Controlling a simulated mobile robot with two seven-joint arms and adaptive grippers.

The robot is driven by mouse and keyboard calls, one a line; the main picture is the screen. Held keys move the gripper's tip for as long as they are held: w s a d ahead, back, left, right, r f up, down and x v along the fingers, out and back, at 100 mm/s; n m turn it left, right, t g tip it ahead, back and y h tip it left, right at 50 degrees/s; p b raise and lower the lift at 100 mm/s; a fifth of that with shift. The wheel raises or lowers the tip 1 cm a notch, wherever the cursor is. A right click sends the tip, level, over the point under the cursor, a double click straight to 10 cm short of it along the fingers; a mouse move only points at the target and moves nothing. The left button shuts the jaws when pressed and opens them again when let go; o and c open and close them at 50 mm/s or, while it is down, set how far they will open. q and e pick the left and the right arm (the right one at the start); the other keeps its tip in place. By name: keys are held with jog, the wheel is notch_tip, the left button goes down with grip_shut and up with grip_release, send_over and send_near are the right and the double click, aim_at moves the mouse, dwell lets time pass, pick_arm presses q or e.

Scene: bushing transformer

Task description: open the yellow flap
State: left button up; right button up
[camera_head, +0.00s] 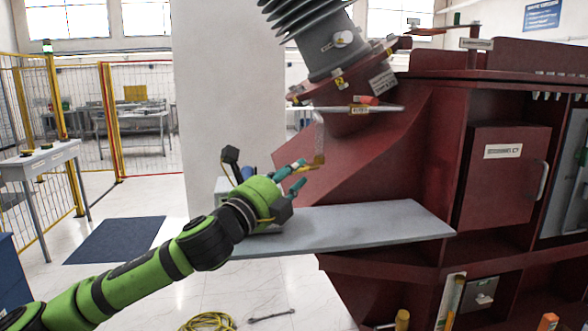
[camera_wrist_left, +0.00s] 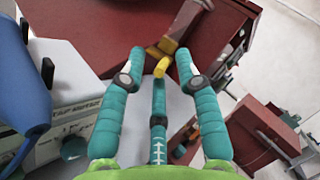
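The yellow flap (camera_head: 319,159) is a small piece at the lower end of a clear pipe (camera_head: 319,132) that hangs from the red transformer. In the left wrist view the yellow piece (camera_wrist_left: 162,67) shows just ahead of the middle finger, between the two outer fingertips, below a brass-coloured pipe end (camera_wrist_left: 161,49). My left gripper (camera_head: 301,175) has teal fingers spread apart, and its fingertips are close to the flap in the head view. In the left wrist view the gripper (camera_wrist_left: 160,58) is open. I cannot tell whether any finger touches the flap. My right gripper is in neither view.
A grey shelf (camera_head: 350,226) lies below my left gripper. The red transformer body (camera_head: 402,150) stands to the right, with a grey ribbed bushing (camera_head: 318,38) above. In the left wrist view a blue object (camera_wrist_left: 22,95) and a white-grey box (camera_wrist_left: 62,100) are at the left.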

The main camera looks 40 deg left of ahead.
pick_arm(q)
jog(key=shift+w+a+r, duration=0.1)
jog(key=shift+w, duration=0.4)
grip_shut()
jog(key=shift+r, duration=0.1)
